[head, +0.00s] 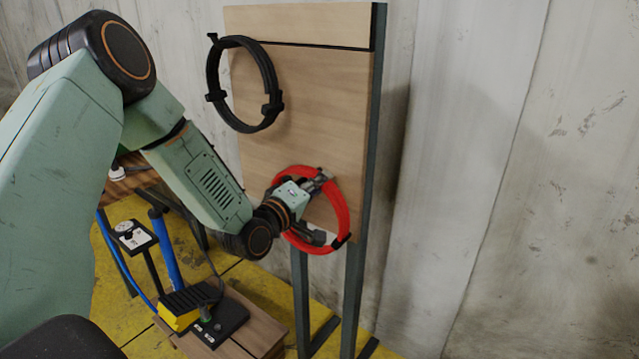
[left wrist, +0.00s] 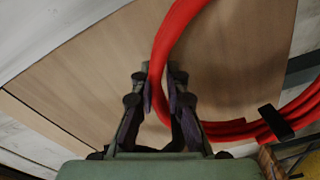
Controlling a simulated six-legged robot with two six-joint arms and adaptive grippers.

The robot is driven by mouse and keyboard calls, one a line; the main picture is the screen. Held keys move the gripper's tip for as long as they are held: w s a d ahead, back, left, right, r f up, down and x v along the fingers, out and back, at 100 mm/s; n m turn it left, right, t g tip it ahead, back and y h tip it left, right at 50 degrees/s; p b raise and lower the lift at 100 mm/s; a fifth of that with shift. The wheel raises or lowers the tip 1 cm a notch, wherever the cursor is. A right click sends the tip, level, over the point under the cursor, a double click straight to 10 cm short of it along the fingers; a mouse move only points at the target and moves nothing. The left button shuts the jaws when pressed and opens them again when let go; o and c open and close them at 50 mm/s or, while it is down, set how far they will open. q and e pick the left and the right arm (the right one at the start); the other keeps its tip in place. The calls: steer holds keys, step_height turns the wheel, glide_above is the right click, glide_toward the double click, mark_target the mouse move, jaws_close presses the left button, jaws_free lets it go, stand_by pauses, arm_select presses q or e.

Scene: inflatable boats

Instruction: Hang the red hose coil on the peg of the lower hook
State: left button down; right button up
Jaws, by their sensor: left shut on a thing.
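The red hose coil (head: 343,212) is upright in front of the lower part of the wooden board (head: 310,110), with dark bands around it. My left gripper (head: 318,184) is shut on the hose. In the left wrist view, the red hose (left wrist: 176,35) passes between the two fingers (left wrist: 160,95). I cannot make out the lower hook or its peg; the coil and my gripper cover much of that area. I cannot tell whether the coil touches the board. My right gripper is not in view.
A black hose coil (head: 270,85) hangs from an upper hook (head: 212,38) on the board. Dark metal posts (head: 354,280) carry the board. A foot pump (head: 205,315) rests on a wooden box at lower left. A pale wall (head: 480,150) stands behind; the right side is free.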

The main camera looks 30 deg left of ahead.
arm_select(q)
steer(key=c, duration=1.3)
jaws_free()
steer(key=shift+s+a, duration=0.15)
steer(key=shift+s, duration=3.6)
